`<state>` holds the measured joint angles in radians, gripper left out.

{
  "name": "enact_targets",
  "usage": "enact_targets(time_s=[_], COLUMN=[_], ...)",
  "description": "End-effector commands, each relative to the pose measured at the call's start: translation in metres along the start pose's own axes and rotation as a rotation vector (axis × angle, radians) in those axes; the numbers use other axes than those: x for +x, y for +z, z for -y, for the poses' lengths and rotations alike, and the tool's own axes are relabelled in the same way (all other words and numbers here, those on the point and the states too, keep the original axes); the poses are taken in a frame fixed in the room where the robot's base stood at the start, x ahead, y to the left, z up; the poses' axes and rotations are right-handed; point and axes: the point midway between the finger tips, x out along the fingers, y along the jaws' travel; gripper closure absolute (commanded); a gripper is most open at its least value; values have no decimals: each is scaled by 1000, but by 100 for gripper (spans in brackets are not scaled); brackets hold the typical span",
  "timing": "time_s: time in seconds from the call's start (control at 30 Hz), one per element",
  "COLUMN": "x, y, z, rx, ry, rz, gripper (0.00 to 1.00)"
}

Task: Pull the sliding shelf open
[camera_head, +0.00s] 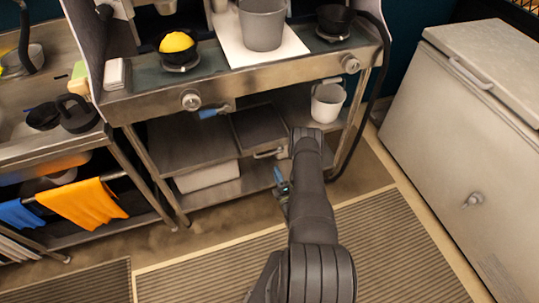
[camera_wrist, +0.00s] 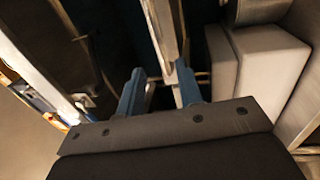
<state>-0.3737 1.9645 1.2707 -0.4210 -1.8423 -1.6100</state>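The sliding shelf (camera_head: 258,128) is a dark flat panel under the steel counter, and its front handle (camera_head: 268,153) is a small metal bar. My gripper (camera_head: 282,181) is in front of the lower rack, below and slightly right of that handle, partly hidden by my dark arm. In the wrist view my gripper (camera_wrist: 159,72) shows two blue fingers spread apart with a gap between them. A pale metal edge runs beyond the fingers in that view; I cannot tell whether it belongs to the shelf. No contact with the handle is visible.
The counter (camera_head: 240,84) holds a grey bucket (camera_head: 262,25) and a bowl with a yellow thing. A white bucket (camera_head: 327,101) stands on the rack at right. A white box (camera_head: 207,176) sits on the lower level. A chest freezer (camera_head: 460,130) stands right. Striped mats cover the floor.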

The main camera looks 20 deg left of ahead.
Motion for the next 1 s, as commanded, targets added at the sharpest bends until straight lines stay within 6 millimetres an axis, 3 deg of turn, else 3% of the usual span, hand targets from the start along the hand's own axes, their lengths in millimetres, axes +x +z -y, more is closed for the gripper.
enact_targets(time_s=[0.2,0.5,0.9,1.0], x=[50,94,102,102], y=[-1,0,0,0], z=[-2,-1,0,0], rx=[1,1,2,2], ry=[4,2,0,0], rz=[-2,0,1,1], gripper=[67,67,67,85])
